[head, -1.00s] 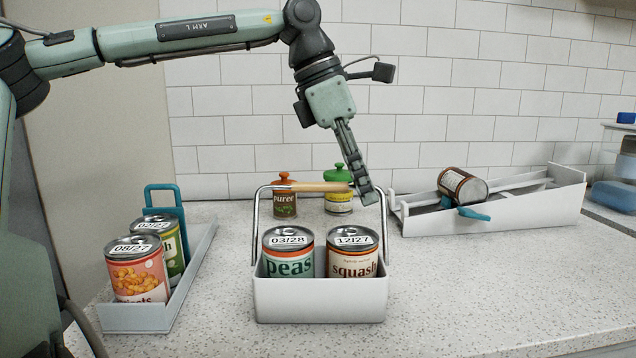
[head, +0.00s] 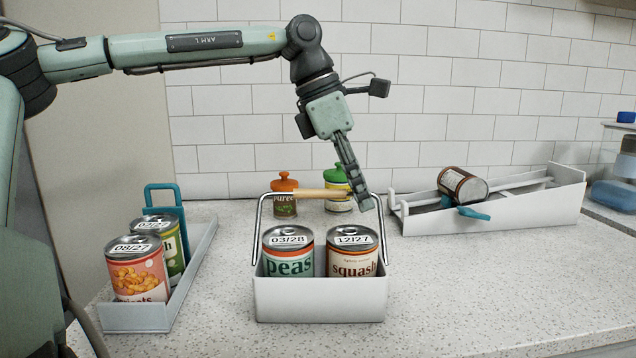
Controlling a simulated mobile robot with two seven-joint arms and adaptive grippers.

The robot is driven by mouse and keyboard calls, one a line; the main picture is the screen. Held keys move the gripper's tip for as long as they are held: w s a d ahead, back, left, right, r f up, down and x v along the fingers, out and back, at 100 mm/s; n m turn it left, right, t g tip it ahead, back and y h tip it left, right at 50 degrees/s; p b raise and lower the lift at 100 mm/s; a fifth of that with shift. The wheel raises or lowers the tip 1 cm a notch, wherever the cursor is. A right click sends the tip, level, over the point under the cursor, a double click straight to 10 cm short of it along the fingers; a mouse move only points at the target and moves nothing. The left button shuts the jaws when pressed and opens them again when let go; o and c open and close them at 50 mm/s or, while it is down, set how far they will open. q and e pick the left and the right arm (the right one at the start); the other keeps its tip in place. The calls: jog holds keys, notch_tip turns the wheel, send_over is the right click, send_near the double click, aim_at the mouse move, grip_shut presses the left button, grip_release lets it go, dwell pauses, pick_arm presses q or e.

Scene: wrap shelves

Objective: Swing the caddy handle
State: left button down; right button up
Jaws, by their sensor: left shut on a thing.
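The white caddy (head: 320,302) stands on the counter and holds a peas can (head: 288,257) and a squash can (head: 353,259) side by side. Its wire handle with a wooden grip (head: 308,195) stands raised above the cans, spanning from side to side. My left gripper (head: 364,202) reaches down from above and is shut on the right end of the handle, partly hiding the wooden grip there. My right gripper is not in view.
A grey tray (head: 140,317) with two cans stands left of the caddy. Two lidded jars, orange (head: 284,205) and green (head: 338,180), stand behind the handle. A white sloped rack (head: 520,212) with a lying can (head: 463,187) is at right. The front right counter is clear.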

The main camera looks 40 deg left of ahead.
pick_arm(q)
jog(key=shift+a, duration=0.1)
jog(key=shift+w+a+f, duration=0.3)
jog(key=shift+w+f, duration=0.1)
jog(key=shift+f, duration=0.25)
jog(key=c, duration=1.9)
grip_release()
jog(key=shift+o, duration=0.2)
notch_tip(320, 180, up, 7)
